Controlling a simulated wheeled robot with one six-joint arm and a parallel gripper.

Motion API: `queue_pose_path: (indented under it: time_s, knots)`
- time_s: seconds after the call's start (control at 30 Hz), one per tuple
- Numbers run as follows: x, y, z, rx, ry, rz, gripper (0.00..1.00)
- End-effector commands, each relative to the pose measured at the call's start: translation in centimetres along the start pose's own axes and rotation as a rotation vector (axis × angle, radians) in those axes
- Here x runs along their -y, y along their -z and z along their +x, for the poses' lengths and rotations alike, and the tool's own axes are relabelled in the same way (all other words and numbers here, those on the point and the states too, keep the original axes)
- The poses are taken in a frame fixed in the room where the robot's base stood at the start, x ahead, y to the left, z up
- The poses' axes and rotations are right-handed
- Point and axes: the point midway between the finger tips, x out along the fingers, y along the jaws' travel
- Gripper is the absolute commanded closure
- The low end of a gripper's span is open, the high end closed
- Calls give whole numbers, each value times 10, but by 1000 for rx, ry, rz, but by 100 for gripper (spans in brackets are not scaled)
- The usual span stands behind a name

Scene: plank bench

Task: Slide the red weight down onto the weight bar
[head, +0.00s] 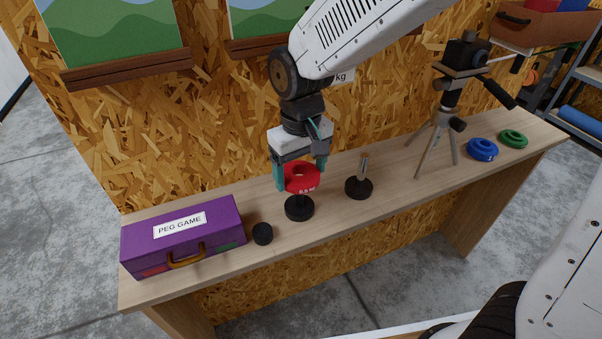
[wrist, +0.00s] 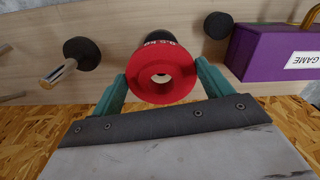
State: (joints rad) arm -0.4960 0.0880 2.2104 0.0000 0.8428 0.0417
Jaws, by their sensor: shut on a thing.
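The red weight (head: 305,186) is a ring with a centre hole, marked 0.5 kg. My gripper (head: 300,173) is shut on it, one teal finger on each side. In the wrist view the red weight (wrist: 165,93) faces the camera, held between the fingers (wrist: 162,78). A round black base (head: 299,209) stands on the bench below the weight; whether a bar rises from it into the hole I cannot tell. To the right, another black base (head: 359,189) carries an upright metal bar (head: 364,167). That bar also shows in the wrist view (wrist: 59,73), apart from the weight.
A small black cylinder (head: 262,233) and a purple PEG GAME box (head: 187,240) are on the left of the bench (head: 325,220). A tripod (head: 440,140) stands right of the metal bar. Blue (head: 482,150) and green (head: 513,139) rings lie at the right end.

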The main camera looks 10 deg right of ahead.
Motion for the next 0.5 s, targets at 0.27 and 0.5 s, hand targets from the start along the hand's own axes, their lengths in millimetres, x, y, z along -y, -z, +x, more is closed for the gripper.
queue_pose_path:
  time_s: [0.27, 0.5]
  knots:
    - [0, 1, -14, -3, 0, 0, 61]
    - [0, 0, -23, -1, 0, 0, 61]
